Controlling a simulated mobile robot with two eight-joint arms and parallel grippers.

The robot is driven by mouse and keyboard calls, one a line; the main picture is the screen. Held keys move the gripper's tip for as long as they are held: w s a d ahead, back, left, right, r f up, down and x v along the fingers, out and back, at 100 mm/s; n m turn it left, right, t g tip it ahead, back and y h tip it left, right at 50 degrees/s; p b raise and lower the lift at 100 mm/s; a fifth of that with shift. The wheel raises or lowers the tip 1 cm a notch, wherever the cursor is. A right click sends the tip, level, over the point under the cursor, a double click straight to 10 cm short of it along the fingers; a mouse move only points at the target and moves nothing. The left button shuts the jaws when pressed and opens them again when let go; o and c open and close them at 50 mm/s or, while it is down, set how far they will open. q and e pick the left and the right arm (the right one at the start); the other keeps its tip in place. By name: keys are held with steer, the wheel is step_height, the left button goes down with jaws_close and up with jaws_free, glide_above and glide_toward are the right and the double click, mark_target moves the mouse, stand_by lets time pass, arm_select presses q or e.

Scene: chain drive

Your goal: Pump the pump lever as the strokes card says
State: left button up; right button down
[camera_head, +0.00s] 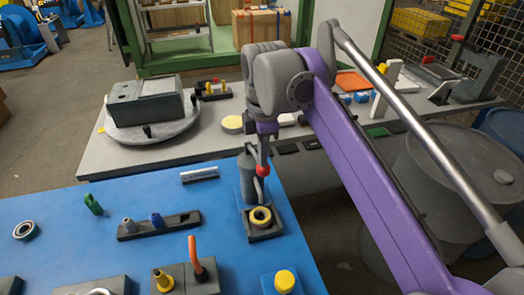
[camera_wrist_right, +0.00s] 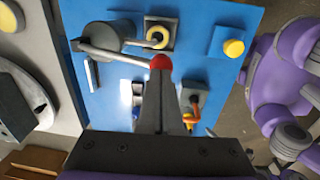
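The pump (camera_head: 247,180) is a dark grey cylinder on a square base at the right part of the blue table; it also shows in the wrist view (camera_wrist_right: 110,38). Its grey lever (camera_wrist_right: 118,55) ends in a red knob (camera_wrist_right: 160,62), which the head view shows too (camera_head: 263,170). My right gripper (camera_head: 263,158) comes down from above, fingers close together with their tips at the knob (camera_wrist_right: 160,74); it looks shut on it. I see no readable strokes card. My left gripper is out of view.
On the blue table (camera_head: 60,215) are a pale bar (camera_head: 199,174), a holder with pegs (camera_head: 160,225), a green piece (camera_head: 93,204), a bearing ring (camera_head: 26,230), a block with an orange lever (camera_head: 195,255) and a yellow button (camera_head: 285,281). A grey bench stands behind.

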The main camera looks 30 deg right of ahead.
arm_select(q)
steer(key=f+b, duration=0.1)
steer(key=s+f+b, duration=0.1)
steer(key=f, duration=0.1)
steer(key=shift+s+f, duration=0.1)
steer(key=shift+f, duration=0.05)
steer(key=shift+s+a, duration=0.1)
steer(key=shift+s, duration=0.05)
arm_select(e)
steer(key=s+f+t, duration=0.3)
steer(key=f, duration=0.4)
steer(key=shift+s+a+h, duration=0.3)
steer(key=shift+s+a, duration=0.05)
steer(key=shift+a, duration=0.1)
